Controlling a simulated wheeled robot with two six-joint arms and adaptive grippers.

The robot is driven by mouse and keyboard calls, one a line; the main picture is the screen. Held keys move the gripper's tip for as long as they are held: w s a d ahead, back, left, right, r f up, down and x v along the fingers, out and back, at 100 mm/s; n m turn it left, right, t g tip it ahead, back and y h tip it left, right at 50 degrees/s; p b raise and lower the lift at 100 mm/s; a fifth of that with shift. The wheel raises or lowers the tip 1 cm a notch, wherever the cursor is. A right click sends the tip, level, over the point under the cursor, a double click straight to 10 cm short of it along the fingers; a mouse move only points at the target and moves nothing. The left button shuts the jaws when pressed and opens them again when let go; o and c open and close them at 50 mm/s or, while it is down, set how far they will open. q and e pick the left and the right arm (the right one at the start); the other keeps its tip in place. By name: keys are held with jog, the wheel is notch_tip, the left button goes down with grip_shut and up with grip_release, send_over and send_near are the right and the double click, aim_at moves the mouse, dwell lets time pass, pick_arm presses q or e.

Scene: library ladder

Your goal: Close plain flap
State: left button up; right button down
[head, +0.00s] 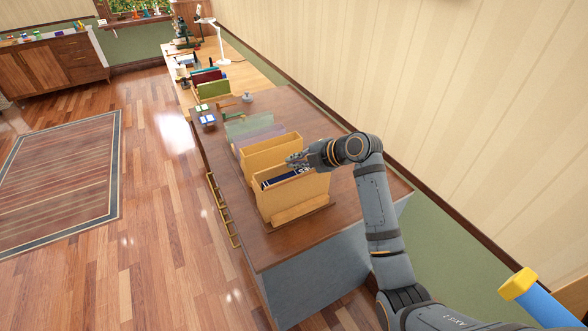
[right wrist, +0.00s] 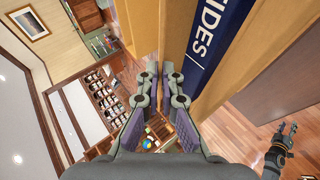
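Two tan upright boxes stand on a dark wood desk top in the head view: a nearer one (head: 300,198) and one behind it (head: 262,157). A navy thing (head: 284,178) shows in the nearer box's open top. I cannot tell which part is the plain flap. My right gripper (head: 293,162) is over the boxes' top edges. In the right wrist view its fingers (right wrist: 160,72) are nearly together, beside a tan panel (right wrist: 215,95) and a navy strip (right wrist: 217,30) lettered "IDES". Nothing shows clearly held. My left gripper (right wrist: 286,130) shows small there, fingers apart and empty.
Purple (head: 259,133) and green (head: 247,125) upright pieces stand behind the boxes. A low wooden piece (head: 303,214) lies in front of them. The desk top's near end (head: 275,248) is bare. A striped wall (head: 480,110) bounds the right; open floor lies left.

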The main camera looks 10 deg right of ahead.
jog(key=shift+f, duration=0.1)
jog(key=c, duration=1.6)
grip_release()
jog(key=shift+o, duration=0.2)
